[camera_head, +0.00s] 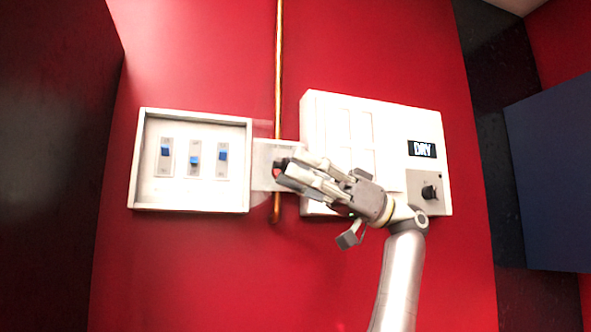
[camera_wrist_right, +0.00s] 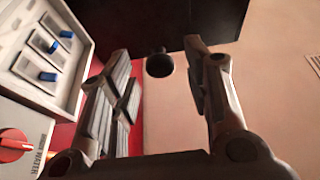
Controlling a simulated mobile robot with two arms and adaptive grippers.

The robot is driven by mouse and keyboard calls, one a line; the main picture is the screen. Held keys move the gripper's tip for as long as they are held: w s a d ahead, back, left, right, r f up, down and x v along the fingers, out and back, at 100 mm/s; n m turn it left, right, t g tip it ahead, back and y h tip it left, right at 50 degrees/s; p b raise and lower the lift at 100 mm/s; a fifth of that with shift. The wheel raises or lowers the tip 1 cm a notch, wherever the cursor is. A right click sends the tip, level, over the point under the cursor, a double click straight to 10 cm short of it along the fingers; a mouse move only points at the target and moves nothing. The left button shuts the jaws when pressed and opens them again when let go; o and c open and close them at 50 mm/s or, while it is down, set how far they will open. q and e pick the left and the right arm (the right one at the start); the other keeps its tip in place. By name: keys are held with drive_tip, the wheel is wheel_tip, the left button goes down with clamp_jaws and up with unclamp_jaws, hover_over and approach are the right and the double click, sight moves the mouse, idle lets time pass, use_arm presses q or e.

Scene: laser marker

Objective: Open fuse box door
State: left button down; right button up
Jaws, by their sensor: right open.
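The white fuse box (camera_head: 140,185) is on the red wall at left in the head view. Its front is uncovered and several blue switches show inside. A pale see-through door panel (camera_head: 262,165) stands out from its right side. My right gripper (camera_head: 281,172) is open at the outer edge of this panel and partly hides it. In the right wrist view, a dark round knob (camera_wrist_right: 159,65) shows between the open fingers. Contact with it cannot be told. The fuse box (camera_wrist_right: 85,48) also shows at left there. My left gripper is not in view.
A white panel (camera_head: 390,115) with a "DRY" display and a black dial (camera_head: 429,192) is right of the fuse box, behind my right arm. A copper pipe (camera_head: 279,60) runs down between them. The red wall below is clear.

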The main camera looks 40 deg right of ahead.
drive_tip(key=v, duration=1.1)
drive_tip(key=shift+d, duration=0.1)
